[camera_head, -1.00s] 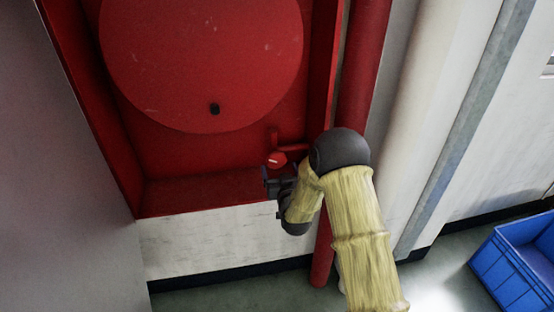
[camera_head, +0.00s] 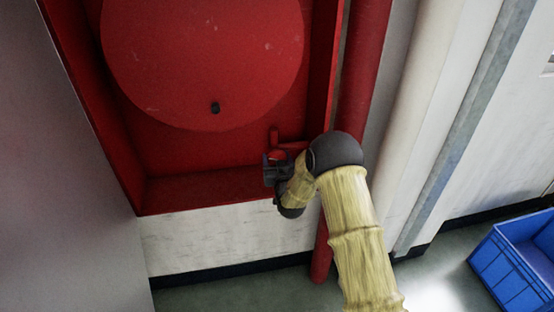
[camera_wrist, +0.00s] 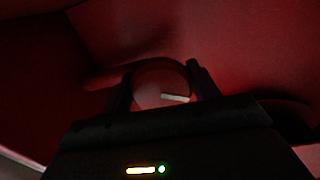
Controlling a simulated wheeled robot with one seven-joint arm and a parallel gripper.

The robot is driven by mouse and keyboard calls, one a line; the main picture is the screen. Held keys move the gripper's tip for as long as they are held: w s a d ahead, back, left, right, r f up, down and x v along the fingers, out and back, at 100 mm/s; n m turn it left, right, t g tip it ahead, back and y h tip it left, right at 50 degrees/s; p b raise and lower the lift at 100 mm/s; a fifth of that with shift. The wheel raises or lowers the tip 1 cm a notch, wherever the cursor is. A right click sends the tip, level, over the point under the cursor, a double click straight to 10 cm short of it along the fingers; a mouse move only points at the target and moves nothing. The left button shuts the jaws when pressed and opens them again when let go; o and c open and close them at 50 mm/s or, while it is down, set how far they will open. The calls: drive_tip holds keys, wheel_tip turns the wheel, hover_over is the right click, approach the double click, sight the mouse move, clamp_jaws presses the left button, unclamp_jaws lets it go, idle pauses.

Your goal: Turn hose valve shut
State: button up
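The hose valve has a round red handle (camera_head: 277,155) at the lower right inside the red cabinet, on a short red pipe. In the wrist view the round handle (camera_wrist: 160,88) shows a white bar mark, nearly level and tilted slightly. My gripper (camera_head: 275,168) is at the handle and hides most of it in the head view. In the wrist view my gripper's fingers (camera_wrist: 161,86) stand apart, one on each side of the handle. I cannot tell whether they touch it.
A large red disc-shaped hose reel (camera_head: 200,60) fills the cabinet above the valve. The red cabinet wall (camera_head: 322,80) and a red vertical pipe (camera_head: 362,80) are close on the right. A blue crate (camera_head: 505,265) stands on the floor at lower right.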

drive_tip(key=shift+f+m+b, duration=0.15)
drive_tip(key=shift+m+b, duration=0.15)
drive_tip(key=shift+b, duration=0.25)
drive_tip(key=shift+f+m+b, duration=0.1)
drive_tip(key=shift+m+b, duration=0.8)
drive_tip(key=shift+b, duration=0.15)
drive_tip(key=m+b, duration=0.2)
drive_tip(key=shift+b, duration=0.35)
drive_tip(key=m+b, duration=0.4)
drive_tip(key=m, duration=0.1)
drive_tip(key=shift+s+a+m+b, duration=0.1)
drive_tip(key=shift+a+m+b, duration=0.1)
drive_tip(key=shift+m+b, duration=1.15)
drive_tip(key=shift+m, duration=0.25)
drive_tip(key=o, duration=1)
drive_tip(key=shift+r, duration=0.25)
